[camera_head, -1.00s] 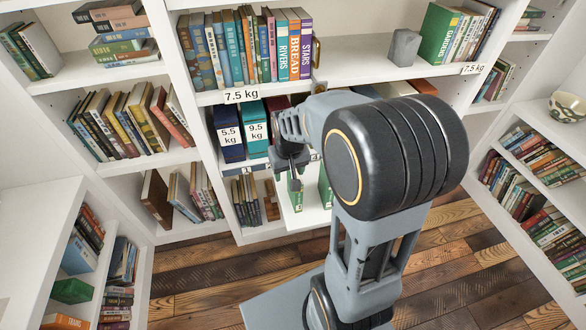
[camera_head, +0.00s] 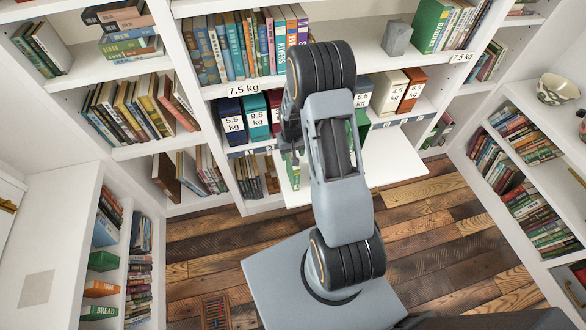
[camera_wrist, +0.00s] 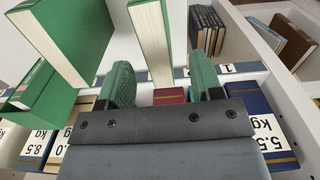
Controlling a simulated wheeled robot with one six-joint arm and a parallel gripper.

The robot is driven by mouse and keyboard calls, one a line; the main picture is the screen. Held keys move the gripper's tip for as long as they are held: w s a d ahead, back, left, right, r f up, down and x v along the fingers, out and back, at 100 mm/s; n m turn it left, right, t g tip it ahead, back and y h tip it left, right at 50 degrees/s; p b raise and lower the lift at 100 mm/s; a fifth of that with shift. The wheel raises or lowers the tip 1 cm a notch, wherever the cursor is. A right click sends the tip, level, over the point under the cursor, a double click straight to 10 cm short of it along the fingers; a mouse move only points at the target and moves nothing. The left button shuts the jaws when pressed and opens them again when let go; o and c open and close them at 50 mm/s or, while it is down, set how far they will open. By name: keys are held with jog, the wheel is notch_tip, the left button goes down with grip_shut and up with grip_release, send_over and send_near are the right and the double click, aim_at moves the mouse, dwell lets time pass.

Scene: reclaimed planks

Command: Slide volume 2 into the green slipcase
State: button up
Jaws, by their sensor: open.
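A thin green book with cream page edges (camera_wrist: 150,40) stands on a white surface in the wrist view. My gripper (camera_wrist: 160,68) is open, with one green finger pad on each side of the book's near end. I see no clear contact, and cannot read a volume number. A thicker green book or block with cream edges (camera_wrist: 72,35) stands to its left. A green case-like box (camera_wrist: 38,98) lies at the far left, partly cut off; I cannot tell whether it is the slipcase. In the head view, my gripper (camera_head: 290,150) is beside a green book (camera_head: 290,172), largely hidden by my arm.
A white pull-out board (camera_head: 395,165) juts from the bookcase, its right part bare. Boxes with weight labels (camera_head: 258,118) stand on the shelf behind my gripper. Wooden floor is open at the right.

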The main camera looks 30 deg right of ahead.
notch_tip(320, 180, down, 6)
jog(key=p, duration=0.1)
jog(key=shift+d+f+p, duration=0.2)
jog(key=shift+p, duration=0.15)
grip_shut()
dwell(0.7)
jog(key=shift+w, duration=0.1)
